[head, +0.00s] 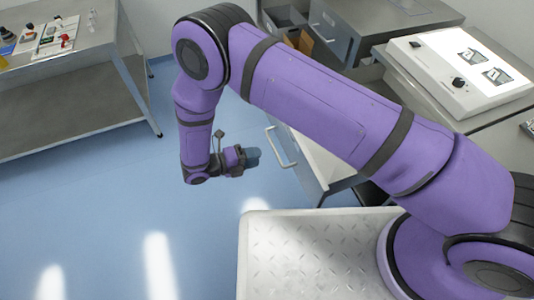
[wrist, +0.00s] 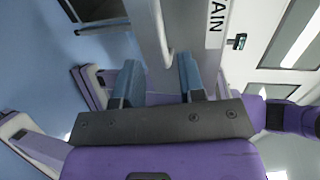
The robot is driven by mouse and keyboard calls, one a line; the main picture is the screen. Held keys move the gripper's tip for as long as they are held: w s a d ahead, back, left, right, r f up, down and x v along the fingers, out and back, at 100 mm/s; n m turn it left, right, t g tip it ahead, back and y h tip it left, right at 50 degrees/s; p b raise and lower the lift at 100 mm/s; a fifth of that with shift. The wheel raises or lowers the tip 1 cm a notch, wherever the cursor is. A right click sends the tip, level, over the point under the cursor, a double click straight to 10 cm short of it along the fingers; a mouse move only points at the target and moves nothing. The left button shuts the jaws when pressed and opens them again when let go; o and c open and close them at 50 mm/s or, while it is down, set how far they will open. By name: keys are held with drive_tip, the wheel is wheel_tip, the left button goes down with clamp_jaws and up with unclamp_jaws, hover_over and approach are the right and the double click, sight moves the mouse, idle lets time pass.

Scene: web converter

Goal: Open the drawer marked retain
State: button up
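The drawer front (wrist: 193,30) with a white label (wrist: 216,22) lies ahead of my gripper in the wrist view; only the letters "AIN" show. Its pale bar handle (wrist: 160,28) runs down from the top edge, and its bent end lies between the lines of my two blue fingers. My gripper (wrist: 160,78) is open, with nothing held; I cannot tell whether a finger touches the handle. In the head view my gripper (head: 255,157) is just left of a handle (head: 281,148) on a grey front below the bench; its label is not readable there.
A grey unit (head: 335,35) with another handle stands at the back, beside an open compartment with brown contents (head: 298,40). A white control panel (head: 455,75) sits at right. A metal table (head: 70,95) with small items stands at left. The blue floor between is clear.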

drive_tip(key=shift+v, duration=1.35)
